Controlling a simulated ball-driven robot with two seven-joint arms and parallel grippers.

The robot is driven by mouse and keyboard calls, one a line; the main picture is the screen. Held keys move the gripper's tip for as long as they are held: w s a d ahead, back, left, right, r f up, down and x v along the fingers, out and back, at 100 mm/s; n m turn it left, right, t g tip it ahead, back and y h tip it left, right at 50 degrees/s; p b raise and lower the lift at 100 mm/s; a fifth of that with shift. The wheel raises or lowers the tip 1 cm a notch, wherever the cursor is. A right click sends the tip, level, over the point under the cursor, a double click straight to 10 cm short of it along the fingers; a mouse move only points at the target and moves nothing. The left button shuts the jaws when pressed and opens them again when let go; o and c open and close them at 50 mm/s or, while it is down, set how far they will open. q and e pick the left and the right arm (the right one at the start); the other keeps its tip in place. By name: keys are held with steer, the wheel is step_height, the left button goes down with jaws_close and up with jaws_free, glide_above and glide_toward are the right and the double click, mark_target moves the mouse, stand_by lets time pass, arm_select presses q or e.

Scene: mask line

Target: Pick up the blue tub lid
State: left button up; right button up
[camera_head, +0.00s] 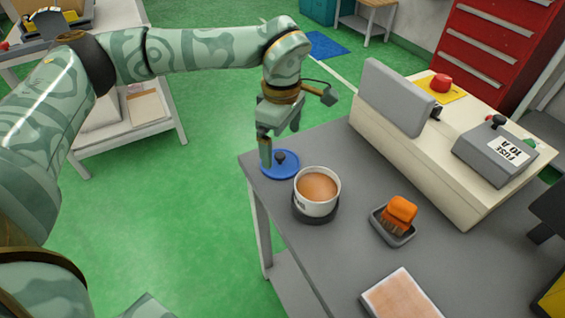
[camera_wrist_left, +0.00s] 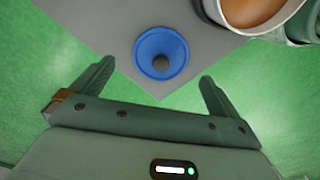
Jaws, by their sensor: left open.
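The blue tub lid (camera_head: 286,165) lies flat near the left corner of the grey table, with a dark round knob in its middle. In the left wrist view the blue lid (camera_wrist_left: 174,43) shows beyond the fingertips, roughly centred between them. My left gripper (camera_head: 278,142) is above the lid, pointing down, with one finger overlapping the lid's left part in the head view. In the left wrist view my left gripper (camera_wrist_left: 158,76) is open and empty, its two fingers wide apart. Whether a finger touches the lid cannot be told. My right gripper is not in view.
A white tub of brown liquid (camera_head: 317,190) stands on a dark base right beside the lid. A cream console (camera_head: 455,150) fills the table's back. Open floor lies to the left.

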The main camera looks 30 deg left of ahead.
mark_target(281, 155)
arm_select(q)
step_height(281, 155, down, 5)
steer(key=b, duration=0.3)
steer(key=shift+a+f, duration=0.1)
steer(key=shift+f, duration=0.2)
steer(key=shift+s+r, duration=0.1)
steer(key=shift+r, duration=0.1)
steer(key=c, duration=0.9)
steer(key=shift+r, duration=0.1)
